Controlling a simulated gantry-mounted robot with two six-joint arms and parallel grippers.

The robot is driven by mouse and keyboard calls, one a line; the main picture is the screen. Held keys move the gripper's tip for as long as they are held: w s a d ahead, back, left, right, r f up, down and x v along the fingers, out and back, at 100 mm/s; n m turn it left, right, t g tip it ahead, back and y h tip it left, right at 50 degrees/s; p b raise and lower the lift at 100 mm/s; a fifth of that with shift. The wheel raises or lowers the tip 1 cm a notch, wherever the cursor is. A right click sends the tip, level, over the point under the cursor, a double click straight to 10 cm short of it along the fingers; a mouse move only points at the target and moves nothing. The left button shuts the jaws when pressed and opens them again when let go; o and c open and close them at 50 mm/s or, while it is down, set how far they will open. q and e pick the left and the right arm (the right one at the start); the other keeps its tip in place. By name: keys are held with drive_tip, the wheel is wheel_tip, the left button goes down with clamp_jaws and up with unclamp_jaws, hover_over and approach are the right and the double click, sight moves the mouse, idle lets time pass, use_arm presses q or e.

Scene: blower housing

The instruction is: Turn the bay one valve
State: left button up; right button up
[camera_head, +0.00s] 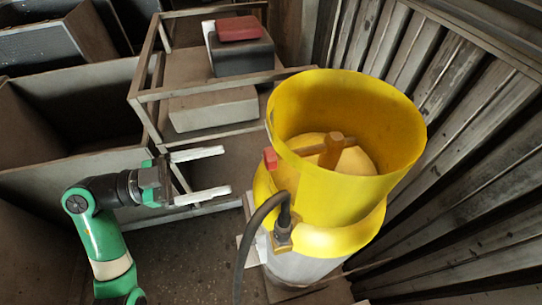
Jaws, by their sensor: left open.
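A yellow gas cylinder (325,242) stands upright right of centre, with a tall open yellow collar (400,150) around its top. Inside the collar is an orange-brown valve (333,150) with a crossbar. Whether this is the bay one valve, I cannot tell, as no label can be read. My left gripper (227,170) is open and empty. Its two pale fingers point right, towards the cylinder, and end a short way left of the collar. It is apart from the cylinder and the valve. My right gripper is not in view.
A small red part (270,158) sits at the collar's left edge. A black hose (249,222) hangs from a fitting on the cylinder's front. A metal frame rack (150,97) with boxes stands behind. Corrugated wall panels (480,150) close the right side. Large grey bins (75,115) stand left.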

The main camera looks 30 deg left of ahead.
sight(265, 160)
use_arm(q)
drive_tip(key=x, duration=1.1)
drive_tip(key=shift+c, duration=0.4)
